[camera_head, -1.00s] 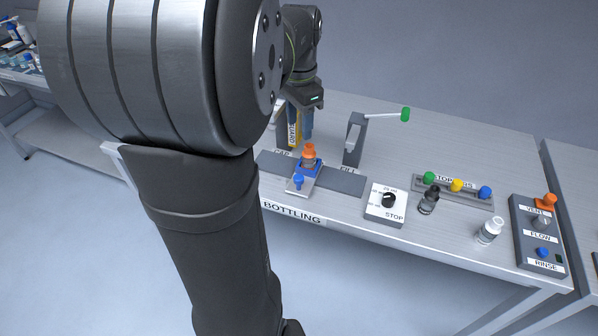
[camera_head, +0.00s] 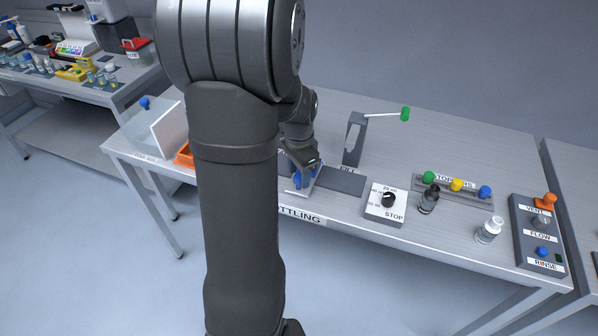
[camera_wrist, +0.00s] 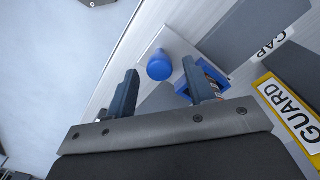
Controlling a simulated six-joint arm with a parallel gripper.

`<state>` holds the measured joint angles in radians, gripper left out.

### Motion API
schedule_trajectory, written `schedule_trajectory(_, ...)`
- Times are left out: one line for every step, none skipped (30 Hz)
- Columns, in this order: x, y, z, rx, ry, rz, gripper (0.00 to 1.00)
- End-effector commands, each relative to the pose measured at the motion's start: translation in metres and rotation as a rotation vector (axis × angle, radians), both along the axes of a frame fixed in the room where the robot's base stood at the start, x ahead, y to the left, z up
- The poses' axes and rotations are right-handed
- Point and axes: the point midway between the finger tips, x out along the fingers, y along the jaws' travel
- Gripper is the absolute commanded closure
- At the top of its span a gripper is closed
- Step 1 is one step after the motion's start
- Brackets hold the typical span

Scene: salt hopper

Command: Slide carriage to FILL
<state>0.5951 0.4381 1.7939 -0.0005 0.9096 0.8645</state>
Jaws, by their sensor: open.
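The carriage is a light plate (camera_wrist: 160,42) with a blue knob (camera_wrist: 159,65) and a blue square holder (camera_wrist: 213,82). It sits on a dark track (camera_head: 342,181). My gripper (camera_wrist: 160,88) is open, with one finger on each side of the knob and the tips close to it; I cannot tell whether they touch. In the head view, my gripper (camera_head: 302,176) is low over the carriage and hides much of it; the knob shows beside the fingers. The FILL label (camera_head: 348,170) at the track's right part is partly covered. A CAP label (camera_wrist: 267,50) shows in the wrist view.
A yellow GUARD plate (camera_wrist: 292,112) stands close by my gripper. A post with a green-tipped lever (camera_head: 405,114) stands behind the track. A dial box (camera_head: 386,204) marked STOP is right of it. The track's right part is clear.

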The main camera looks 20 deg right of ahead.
Motion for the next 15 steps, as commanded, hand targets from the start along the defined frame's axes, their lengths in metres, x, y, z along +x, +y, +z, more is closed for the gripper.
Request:
schedule_trajectory(-0.0001,0.0000,-0.0017,0.000,0.000,0.000,0.52)
schedule_trajectory(0.0000,0.0000,-0.0022,0.000,0.000,0.000,0.52)
schedule_trajectory(0.0000,0.0000,-0.0025,0.000,0.000,0.000,0.52)
schedule_trajectory(0.0000,0.0000,-0.0025,0.000,0.000,0.000,0.52)
schedule_trajectory(0.0000,0.0000,-0.0025,0.000,0.000,0.000,0.52)
schedule_trajectory(0.0000,0.0000,-0.0024,0.000,0.000,0.000,0.52)
schedule_trajectory(0.0000,0.0000,-0.0024,0.000,0.000,0.000,0.52)
schedule_trajectory(-0.0001,0.0001,-0.0024,0.000,0.000,0.000,0.52)
schedule_trajectory(-0.0001,0.0000,-0.0023,0.000,0.000,0.000,0.54)
schedule_trajectory(-0.0001,0.0001,-0.0023,0.000,0.000,0.000,0.59)
schedule_trajectory(-0.0001,0.0001,-0.0022,0.000,0.000,0.000,0.65)
schedule_trajectory(-0.0001,0.0001,-0.0022,0.000,0.000,0.000,0.73)
schedule_trajectory(-0.0001,0.0001,-0.0022,0.000,0.000,0.000,0.79)
schedule_trajectory(-0.0001,0.0001,-0.0022,0.000,0.000,0.000,0.85)
schedule_trajectory(-0.0001,0.0001,-0.0021,0.000,0.000,0.000,0.93)
